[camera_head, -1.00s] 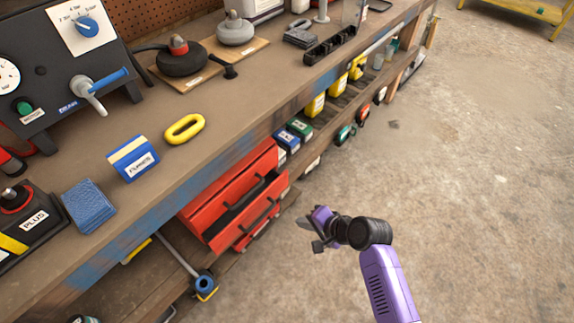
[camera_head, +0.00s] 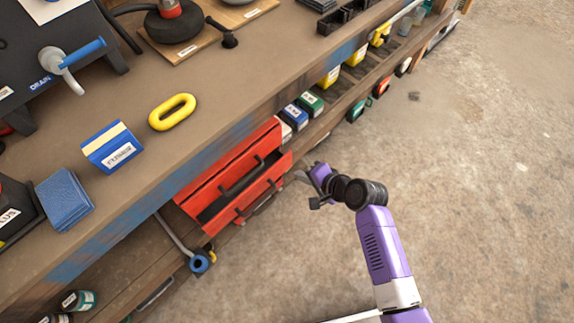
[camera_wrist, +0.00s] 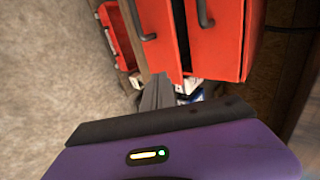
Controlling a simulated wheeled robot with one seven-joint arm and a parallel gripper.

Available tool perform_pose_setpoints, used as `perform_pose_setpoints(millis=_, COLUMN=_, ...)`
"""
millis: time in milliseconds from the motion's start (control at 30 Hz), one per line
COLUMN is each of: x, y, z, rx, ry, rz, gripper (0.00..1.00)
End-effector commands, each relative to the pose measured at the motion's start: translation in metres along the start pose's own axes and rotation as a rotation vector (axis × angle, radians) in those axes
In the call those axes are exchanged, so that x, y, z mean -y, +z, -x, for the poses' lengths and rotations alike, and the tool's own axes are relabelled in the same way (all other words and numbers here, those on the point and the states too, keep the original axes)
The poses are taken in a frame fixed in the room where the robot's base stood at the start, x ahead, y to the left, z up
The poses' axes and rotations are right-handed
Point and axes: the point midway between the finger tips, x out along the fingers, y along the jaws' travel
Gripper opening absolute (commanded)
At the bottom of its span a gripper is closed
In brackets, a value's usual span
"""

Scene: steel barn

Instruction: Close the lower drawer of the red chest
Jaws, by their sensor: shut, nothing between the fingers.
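The red chest (camera_head: 222,172) sits under the workbench, on the shelf below its top. Its lower drawer (camera_head: 254,198) stands pulled out, with a dark gap showing behind its front and a dark bar handle on it. In the wrist view the drawer front (camera_wrist: 161,38) and its handle are at the top centre, beside another red front with a handle. My gripper (camera_head: 303,178) is shut and empty, just right of the drawer front in the head view. In the wrist view its fingers (camera_wrist: 157,95) point toward the chest; I cannot tell whether they touch it.
The workbench (camera_head: 215,110) runs diagonally above the chest, with a yellow ring (camera_head: 172,112) and a blue box (camera_head: 112,147) on it. Small labelled boxes (camera_head: 294,115) stand on the shelf beyond the chest. The concrete floor (camera_head: 470,170) at right is clear.

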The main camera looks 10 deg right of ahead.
Motion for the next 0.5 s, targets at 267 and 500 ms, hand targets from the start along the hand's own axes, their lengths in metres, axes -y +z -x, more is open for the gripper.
perform_pose_setpoints(millis=267, x=0.012, y=0.0, z=-0.047, rx=0.001, ry=-0.002, rz=0.003, gripper=0.0)
perform_pose_setpoints(millis=500, x=0.025, y=0.0, z=-0.062, rx=0.0, ry=0.0, rz=0.001, gripper=0.0)
